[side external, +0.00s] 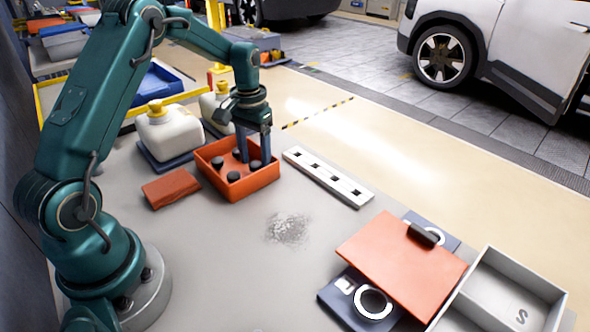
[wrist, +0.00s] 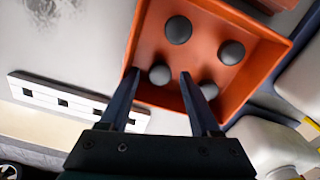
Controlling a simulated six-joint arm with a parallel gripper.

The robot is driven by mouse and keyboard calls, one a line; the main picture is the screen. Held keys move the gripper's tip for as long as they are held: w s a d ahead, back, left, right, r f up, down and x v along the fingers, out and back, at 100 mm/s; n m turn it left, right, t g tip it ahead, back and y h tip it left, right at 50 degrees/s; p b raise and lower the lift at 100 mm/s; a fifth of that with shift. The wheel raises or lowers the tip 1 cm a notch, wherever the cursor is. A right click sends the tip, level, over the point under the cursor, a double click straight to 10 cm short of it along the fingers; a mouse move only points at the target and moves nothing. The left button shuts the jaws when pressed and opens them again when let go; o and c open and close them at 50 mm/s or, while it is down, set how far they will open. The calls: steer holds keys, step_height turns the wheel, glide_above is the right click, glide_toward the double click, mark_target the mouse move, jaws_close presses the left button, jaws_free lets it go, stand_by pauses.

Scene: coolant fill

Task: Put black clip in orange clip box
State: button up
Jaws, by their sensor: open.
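The orange clip box (side external: 207,181) is an open tray in the middle of the bench. Several dark, round-topped black clips (side external: 233,176) stand inside it; they also show in the wrist view (wrist: 178,30). My gripper (side external: 254,160) is open, pointing down over the box's far part, with its fingers apart. In the wrist view, my gripper (wrist: 160,76) has its fingertips over the box, one on each side of a black clip (wrist: 160,75); I cannot tell if they touch it. Nothing is visibly held.
A white slotted strip (side external: 327,177) lies right of the box. An orange brick-like block (side external: 171,188) lies left of it. White jugs (side external: 168,130) stand behind. At front right are an orange panel (side external: 400,265) with a black cylinder (side external: 424,235) and a grey tray (side external: 505,295).

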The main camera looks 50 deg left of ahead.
mark_target(256, 163)
steer(key=s+d+r+t, duration=0.1)
steer(key=d+r, duration=0.1)
steer(key=r, duration=0.6)
steer(key=s+d+r, duration=0.2)
steer(key=d+r, duration=0.1)
steer(key=r, duration=0.5)
steer(key=s+d+f+m+t, duration=0.1)
steer(key=s+d+t, duration=0.1)
steer(key=s+d, duration=0.2)
steer(key=s+d+f+m+t, duration=0.1)
steer(key=s+d, duration=0.4)
steer(key=s, duration=0.5)
steer(key=shift+d+f+m+t, duration=0.3)
steer(key=shift+m+t, duration=0.2)
steer(key=shift+t, duration=0.3)
